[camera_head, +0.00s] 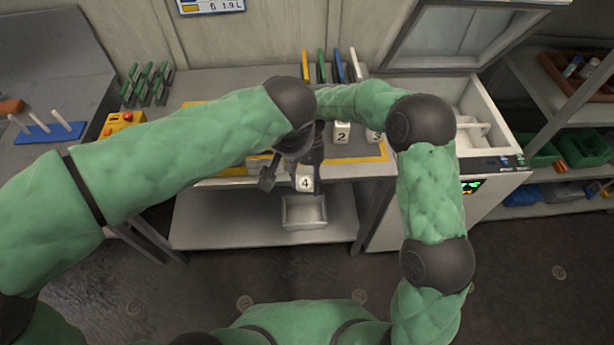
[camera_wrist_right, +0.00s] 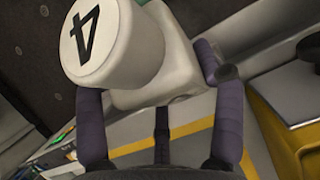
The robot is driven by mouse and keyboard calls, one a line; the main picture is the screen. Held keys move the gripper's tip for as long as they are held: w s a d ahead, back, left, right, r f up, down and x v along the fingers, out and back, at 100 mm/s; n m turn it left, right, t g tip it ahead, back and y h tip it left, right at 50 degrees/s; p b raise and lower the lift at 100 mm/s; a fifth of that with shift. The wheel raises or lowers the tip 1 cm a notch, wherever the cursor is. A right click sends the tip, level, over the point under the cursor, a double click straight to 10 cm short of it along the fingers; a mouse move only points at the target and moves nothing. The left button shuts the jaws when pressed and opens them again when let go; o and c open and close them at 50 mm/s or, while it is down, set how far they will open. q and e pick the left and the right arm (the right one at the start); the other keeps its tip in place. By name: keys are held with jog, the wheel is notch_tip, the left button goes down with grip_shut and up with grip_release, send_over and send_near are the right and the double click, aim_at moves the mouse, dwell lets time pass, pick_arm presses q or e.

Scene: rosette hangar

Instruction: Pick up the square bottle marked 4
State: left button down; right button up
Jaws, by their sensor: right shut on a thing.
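The square bottle marked 4 (camera_head: 305,184) is white with a round white cap bearing a black 4. In the head view it shows in front of the table's front edge. My right gripper (camera_head: 316,172) is shut on it. In the right wrist view the bottle (camera_wrist_right: 122,45) is large and tilted, with its square body between the dark fingers of the right gripper (camera_wrist_right: 160,112). My left gripper (camera_head: 268,174) is dark and small beside the bottle, to its left; its fingers are not clear. Bottles marked 2 (camera_head: 342,133) and 3 (camera_head: 374,136) stand on the table.
The table (camera_head: 218,82) has yellow tape lines and upright coloured panels at the back. A shallow bin (camera_head: 304,212) sits on the lower shelf (camera_head: 215,220). A red-and-yellow box (camera_head: 124,122) is at left. An open-lidded machine (camera_head: 470,98) and shelving (camera_head: 540,75) are at right.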

jog(key=shift+s, duration=0.55)
pick_arm(q)
jog(key=shift+s, duration=0.4)
